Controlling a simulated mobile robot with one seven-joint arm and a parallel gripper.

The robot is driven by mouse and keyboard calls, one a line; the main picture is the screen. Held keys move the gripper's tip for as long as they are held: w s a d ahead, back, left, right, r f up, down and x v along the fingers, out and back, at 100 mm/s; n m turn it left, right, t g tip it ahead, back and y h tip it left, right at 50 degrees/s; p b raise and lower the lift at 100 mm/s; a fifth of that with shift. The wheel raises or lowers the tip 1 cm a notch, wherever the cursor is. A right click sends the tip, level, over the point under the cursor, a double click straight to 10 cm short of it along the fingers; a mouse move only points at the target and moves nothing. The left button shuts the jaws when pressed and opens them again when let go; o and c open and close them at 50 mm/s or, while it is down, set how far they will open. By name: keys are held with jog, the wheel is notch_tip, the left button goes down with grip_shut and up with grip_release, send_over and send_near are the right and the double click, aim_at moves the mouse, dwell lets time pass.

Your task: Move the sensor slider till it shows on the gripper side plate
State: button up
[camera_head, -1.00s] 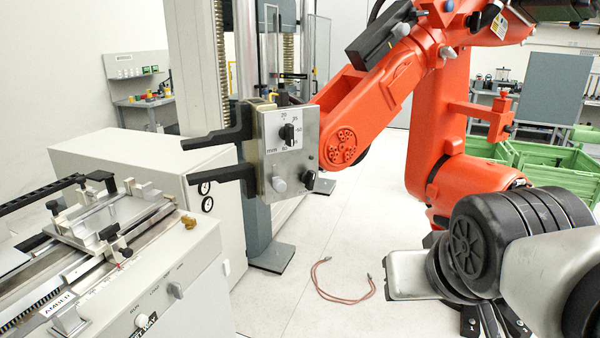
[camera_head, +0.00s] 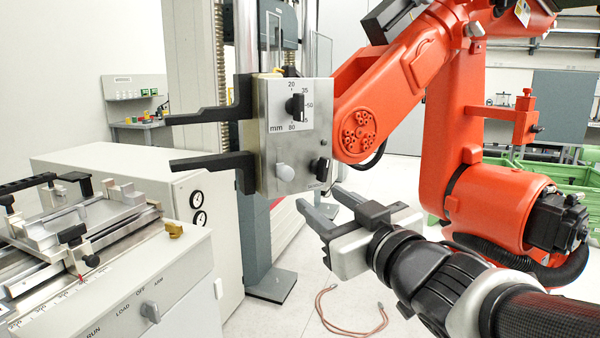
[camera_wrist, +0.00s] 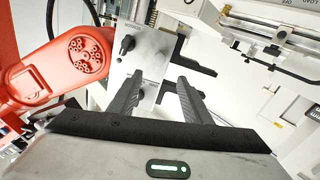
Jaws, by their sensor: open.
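The gripper side plate (camera_head: 262,150) is a flat metal plate on the end of the orange robot arm. Its upper part carries a mm scale with a black pointer knob (camera_head: 296,105). I cannot tell which part is the sensor slider. Two black jaws (camera_head: 205,162) stick out left from the plate. My gripper (camera_head: 322,205) is open and empty, below and right of the plate, apart from it in the head view. In the wrist view the plate (camera_wrist: 150,52) lies beyond my fingers (camera_wrist: 160,80).
The orange robot arm (camera_head: 405,75) stands behind my arm. A white bench (camera_head: 180,270) with a LOAD/OFF dial and a clamp fixture is at left. A testing frame column (camera_head: 250,215) rises behind the plate. A reddish cable (camera_head: 350,328) lies on the floor.

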jog(key=p, duration=0.7)
send_near(288, 175)
jog(key=x, duration=0.6)
jog(key=shift+w+a, duration=0.15)
jog(key=shift+w, duration=0.2)
jog(key=shift+w+a, duration=0.35)
jog(key=shift+w, duration=0.3)
jog(key=shift+c, duration=0.6)
grip_shut()
